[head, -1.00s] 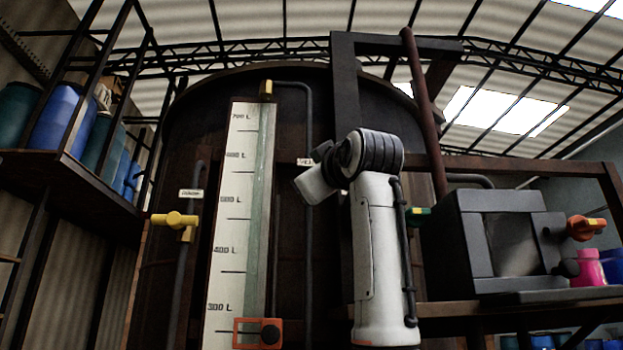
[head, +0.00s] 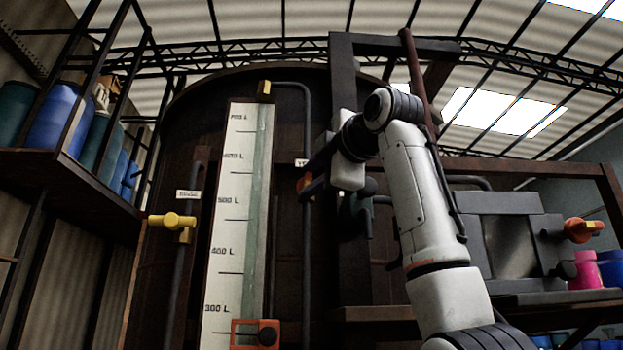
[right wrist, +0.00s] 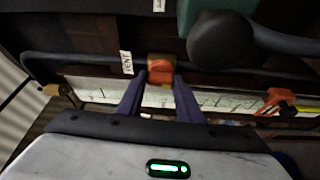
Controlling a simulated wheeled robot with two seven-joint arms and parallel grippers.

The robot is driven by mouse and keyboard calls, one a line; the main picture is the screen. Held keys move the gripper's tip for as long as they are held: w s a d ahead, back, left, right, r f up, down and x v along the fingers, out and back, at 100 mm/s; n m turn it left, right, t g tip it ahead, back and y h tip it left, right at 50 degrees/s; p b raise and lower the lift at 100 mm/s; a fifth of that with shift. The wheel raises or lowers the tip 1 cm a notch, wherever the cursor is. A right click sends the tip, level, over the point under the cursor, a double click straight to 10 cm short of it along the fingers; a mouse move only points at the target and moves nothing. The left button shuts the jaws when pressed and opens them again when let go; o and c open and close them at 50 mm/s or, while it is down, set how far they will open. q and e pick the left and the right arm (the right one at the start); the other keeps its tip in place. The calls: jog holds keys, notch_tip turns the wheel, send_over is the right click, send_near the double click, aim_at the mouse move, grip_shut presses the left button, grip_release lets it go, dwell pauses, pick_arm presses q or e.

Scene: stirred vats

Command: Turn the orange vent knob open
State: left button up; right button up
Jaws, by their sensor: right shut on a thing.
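The orange vent knob (head: 305,184) sits on a thin vertical pipe just right of the white level scale, under a small white tag. In the right wrist view the knob (right wrist: 160,72) lies between my fingertips, beside a tag reading VENT (right wrist: 126,62). My right gripper (right wrist: 160,80) is shut on the knob. In the head view its dark fingers reach the knob from the right and partly cover it. How far the knob is turned is hard to tell. My left gripper is not in view.
The level scale (head: 230,220) has an orange slider (head: 255,334) low down. A yellow valve (head: 172,220) is left of it. A grey box (head: 500,245) with an orange handle (head: 580,230) stands right. A dark ball (right wrist: 220,38) is close to my right gripper.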

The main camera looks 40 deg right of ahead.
jog(key=shift+n, duration=0.5)
jog(key=o, duration=1.1)
jog(key=s+b, duration=0.1)
jog(key=s, duration=0.2)
jog(key=s+a+b, duration=0.1)
jog(key=s, duration=0.3)
jog(key=s+b, duration=0.1)
jog(key=s, duration=0.2)
jog(key=shift+s+a+r, duration=0.1)
jog(key=shift+s+a, duration=0.05)
jog(key=shift+a, duration=0.2)
